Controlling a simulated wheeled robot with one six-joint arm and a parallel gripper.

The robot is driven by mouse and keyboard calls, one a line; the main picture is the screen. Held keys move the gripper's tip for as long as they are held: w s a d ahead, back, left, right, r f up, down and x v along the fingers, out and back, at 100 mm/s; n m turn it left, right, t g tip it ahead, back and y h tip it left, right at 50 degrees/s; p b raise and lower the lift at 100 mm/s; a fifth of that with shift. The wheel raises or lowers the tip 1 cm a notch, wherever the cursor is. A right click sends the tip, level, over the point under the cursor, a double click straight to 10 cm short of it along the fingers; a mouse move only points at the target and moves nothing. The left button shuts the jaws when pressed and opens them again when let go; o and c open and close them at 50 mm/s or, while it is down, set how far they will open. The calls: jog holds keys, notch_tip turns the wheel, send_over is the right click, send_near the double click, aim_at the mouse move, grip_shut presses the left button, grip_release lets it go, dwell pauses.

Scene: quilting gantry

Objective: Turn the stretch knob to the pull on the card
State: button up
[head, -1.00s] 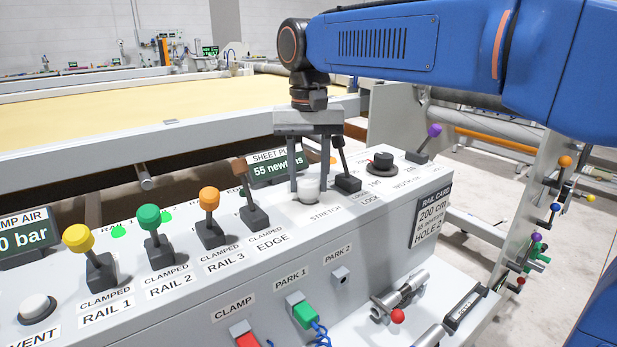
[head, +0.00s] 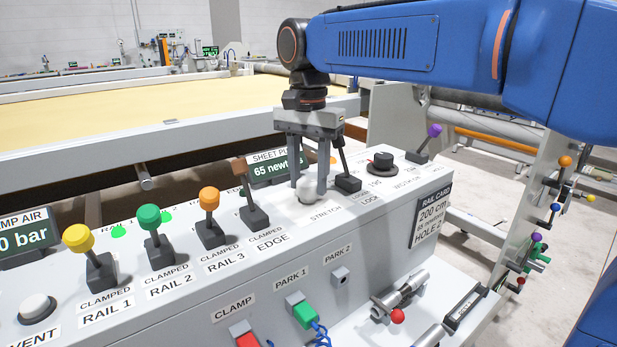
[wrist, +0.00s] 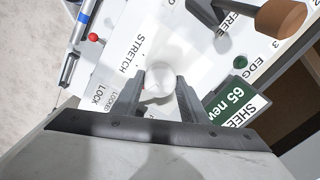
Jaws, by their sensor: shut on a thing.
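The white stretch knob (head: 308,190) stands on the sloped console top above the STRETCH label. My gripper (head: 309,188) points down and is shut on it, one finger on each side; the wrist view shows the knob (wrist: 159,82) between the fingertips. The sheet pull display (head: 277,168) behind reads 65 newtons, partly hidden by my gripper; it also shows in the wrist view (wrist: 232,103). The rail card (head: 430,216) on the console's right end reads 200 cm, a small newton line that I cannot read surely, and HOLE 2.
A black lock lever (head: 346,178) stands close right of my gripper, and the brown-topped edge lever (head: 250,200) close left. A black dial (head: 382,163) is farther right. Yellow (head: 78,238), green (head: 149,217) and orange (head: 209,199) rail levers line the left.

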aim_at(309, 182)
dwell(0.3)
jog(key=o, duration=1)
jog(key=shift+o, duration=0.2)
jog(key=shift+r, duration=0.1)
notch_tip(309, 182, up, 17)
jog(key=shift+r, duration=0.15)
